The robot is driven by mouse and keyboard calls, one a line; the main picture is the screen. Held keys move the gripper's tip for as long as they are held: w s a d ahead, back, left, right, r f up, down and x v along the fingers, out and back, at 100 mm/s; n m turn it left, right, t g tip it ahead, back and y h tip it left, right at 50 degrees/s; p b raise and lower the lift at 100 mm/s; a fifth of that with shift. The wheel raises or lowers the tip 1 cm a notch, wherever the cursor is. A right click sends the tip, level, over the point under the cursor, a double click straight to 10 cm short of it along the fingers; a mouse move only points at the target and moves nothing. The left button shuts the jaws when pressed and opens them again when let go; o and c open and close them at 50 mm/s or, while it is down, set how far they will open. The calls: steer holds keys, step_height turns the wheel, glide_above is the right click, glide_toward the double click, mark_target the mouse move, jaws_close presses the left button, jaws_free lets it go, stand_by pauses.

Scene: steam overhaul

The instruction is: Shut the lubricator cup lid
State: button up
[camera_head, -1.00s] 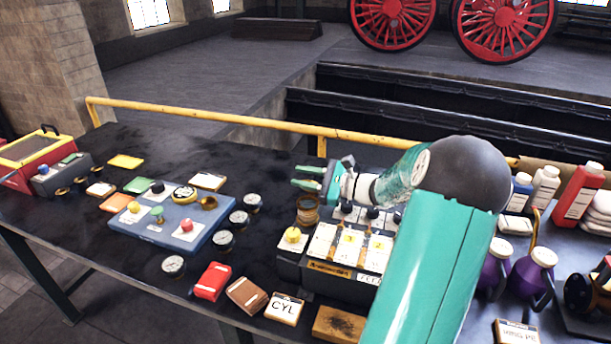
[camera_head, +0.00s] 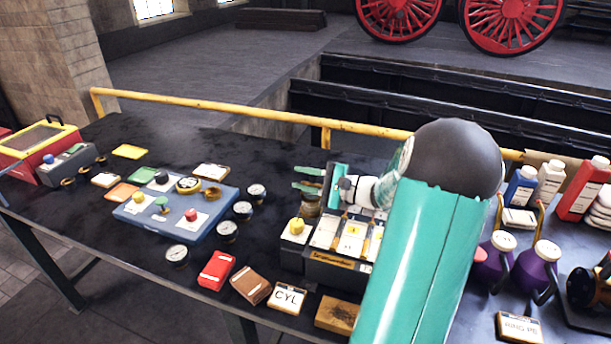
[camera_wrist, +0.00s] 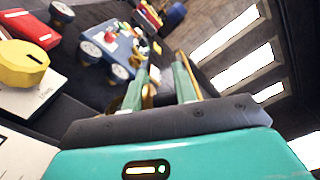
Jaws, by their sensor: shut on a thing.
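The brass lubricator cup (camera_head: 309,207) stands at the back left corner of the dark lubricator box (camera_head: 340,272). My gripper (camera_head: 297,179) is right over the cup, its two green fingers pointing left. The jaws are shut on a brass part, most likely the lid, but the fingers hide the hold. I cannot tell the lid's angle.
A yellow knob (camera_head: 296,227) on a white plate stands close in front of the cup. A blue panel (camera_head: 172,222) with knobs and several loose gauges (camera_head: 227,230) lie to the left. A yellow rail (camera_head: 230,108) runs behind the bench. Bottles (camera_head: 548,185) stand at the right.

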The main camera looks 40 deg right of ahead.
steer(key=shift+s+a+f+n, duration=0.2)
steer(key=shift+f+n, duration=0.15)
steer(key=shift+n, duration=0.55)
steer(key=shift+s+a+f+n, duration=0.1)
steer(key=shift+a+f+n, duration=0.15)
steer(key=shift+n, duration=0.35)
stand_by(0.5)
steer(key=o, duration=0.8)
